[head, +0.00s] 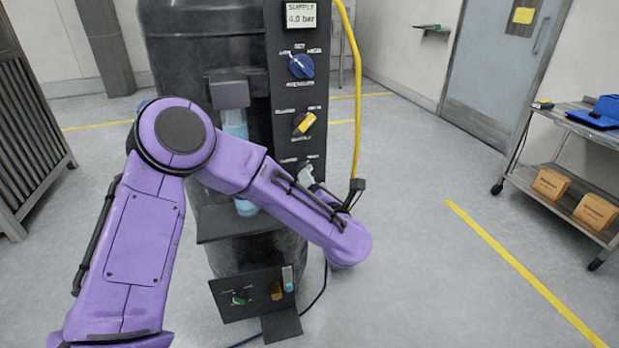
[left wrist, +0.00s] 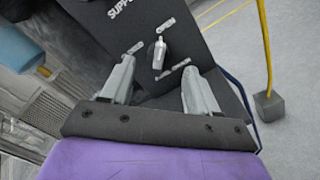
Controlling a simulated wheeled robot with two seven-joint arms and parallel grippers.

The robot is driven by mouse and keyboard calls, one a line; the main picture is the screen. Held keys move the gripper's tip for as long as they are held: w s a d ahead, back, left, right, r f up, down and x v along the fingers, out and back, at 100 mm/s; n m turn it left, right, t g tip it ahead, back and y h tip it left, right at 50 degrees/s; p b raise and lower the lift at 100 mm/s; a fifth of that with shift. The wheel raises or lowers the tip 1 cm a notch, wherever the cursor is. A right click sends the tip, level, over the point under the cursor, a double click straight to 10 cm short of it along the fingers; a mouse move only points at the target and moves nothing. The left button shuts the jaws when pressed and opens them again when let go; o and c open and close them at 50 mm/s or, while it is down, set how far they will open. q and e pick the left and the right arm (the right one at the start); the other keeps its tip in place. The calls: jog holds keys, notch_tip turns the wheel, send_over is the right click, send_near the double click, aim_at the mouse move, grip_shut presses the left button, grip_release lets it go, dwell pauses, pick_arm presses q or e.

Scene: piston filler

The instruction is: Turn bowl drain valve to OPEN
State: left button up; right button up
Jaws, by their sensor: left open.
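The bowl drain valve is a small pale grey lever knob (left wrist: 159,54) on a black panel (left wrist: 185,22) in the left wrist view. Its narrow end points up toward the word OPEN, with another label, probably CLOSED, to its left. In the head view the knob (head: 306,173) shows partly, just above my left forearm. My left gripper (left wrist: 158,70) is open, its two grey fingers on either side of the knob in the picture, with visible gaps. I cannot tell how far they are from it in depth. In the head view this gripper is mostly hidden behind my forearm.
Above on the panel are a yellow supply handle (head: 305,123) and a blue regulator knob (head: 302,66). A yellow hose (head: 357,100) hangs at its right. A blue cylinder (head: 235,122) is at the left. The floor right of the machine is clear up to a cart (head: 570,170).

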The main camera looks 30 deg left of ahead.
pick_arm(q)
jog(key=v, duration=0.5)
dwell(0.3)
